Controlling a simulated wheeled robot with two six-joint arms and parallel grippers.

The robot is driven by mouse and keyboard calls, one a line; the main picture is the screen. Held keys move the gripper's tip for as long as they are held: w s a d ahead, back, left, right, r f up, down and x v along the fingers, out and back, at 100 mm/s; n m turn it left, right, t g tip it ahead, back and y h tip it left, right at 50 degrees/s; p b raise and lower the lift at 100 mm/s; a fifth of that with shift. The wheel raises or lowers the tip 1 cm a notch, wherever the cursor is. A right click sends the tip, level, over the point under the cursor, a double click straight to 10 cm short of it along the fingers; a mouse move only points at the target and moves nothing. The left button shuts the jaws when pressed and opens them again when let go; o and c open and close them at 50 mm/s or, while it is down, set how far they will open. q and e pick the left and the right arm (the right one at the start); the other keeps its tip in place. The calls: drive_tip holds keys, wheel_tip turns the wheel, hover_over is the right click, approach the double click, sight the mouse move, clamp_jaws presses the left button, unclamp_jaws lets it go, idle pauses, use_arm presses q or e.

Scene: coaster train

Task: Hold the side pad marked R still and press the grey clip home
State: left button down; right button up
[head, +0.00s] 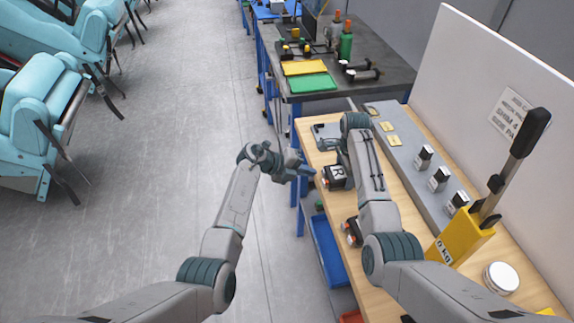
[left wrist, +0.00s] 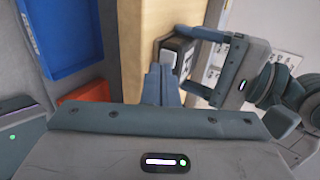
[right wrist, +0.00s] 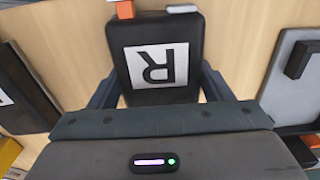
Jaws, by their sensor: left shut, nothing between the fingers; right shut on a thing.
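The side pad marked R (right wrist: 187,88) is a black block with a white R label, lying on the wooden bench. My right gripper (right wrist: 160,88) is shut on it, one finger along each side. An orange tab (right wrist: 125,9) and the grey clip (right wrist: 182,8) show at the pad's far edge, partly cut off by the frame; how deep the clip sits cannot be told. In the head view the pad (head: 341,178) is at the bench's left edge. My left gripper (left wrist: 161,84) is shut and empty, its fingertips pointing at the pad's edge, close to it; contact is unclear.
Another black pad with orange (head: 352,232) lies nearer on the bench (head: 395,290). A grey rail (head: 413,150) with clamps, a yellow lever stand (head: 460,235) and a white round tin (head: 502,277) stand right. A blue bin (head: 328,250) hangs below the bench edge. Open floor lies left.

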use_arm(q)
drive_tip(key=v, duration=1)
drive_tip(key=shift+a, duration=0.3)
use_arm(e)
drive_tip(key=shift+d, duration=0.15)
use_arm(q)
drive_tip(key=shift+w, duration=0.1)
use_arm(e)
drive_tip(key=o, duration=1.3)
wheel_tip(320, 180, up, 12)
drive_tip(key=shift+f, duration=0.1)
